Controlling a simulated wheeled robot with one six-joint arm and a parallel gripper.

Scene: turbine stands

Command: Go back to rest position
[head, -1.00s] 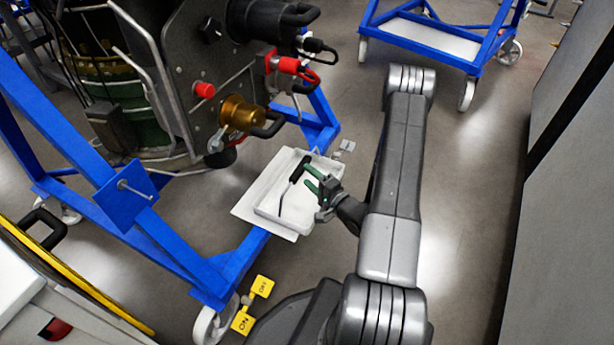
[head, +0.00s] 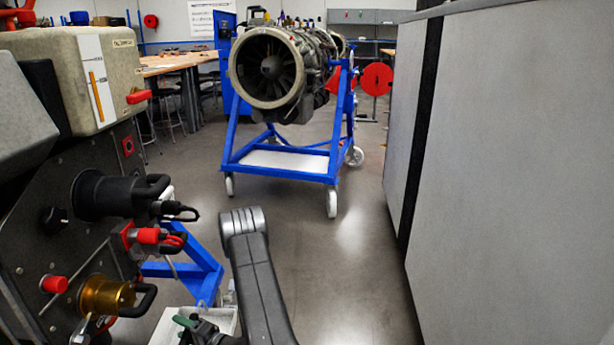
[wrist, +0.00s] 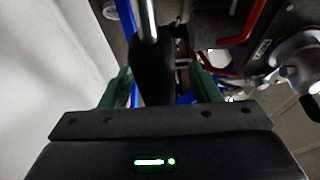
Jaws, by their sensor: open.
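My gripper (head: 190,322) shows at the bottom edge of the head view, at the white tray (head: 228,318), which is mostly cut off. In the wrist view my gripper (wrist: 161,80) has its two green fingers spread apart. A black-handled tool (wrist: 153,68) with a metal shaft lies in line with the gap between them. The fingers stand clear of the handle on both sides. I cannot tell how deep the handle sits between the fingers.
A control panel with connectors (head: 105,193) stands close at left. A turbine on a blue wheeled stand (head: 235,160) is ahead. A tall grey cabinet (head: 510,170) borders the right. The floor between (head: 350,270) is clear.

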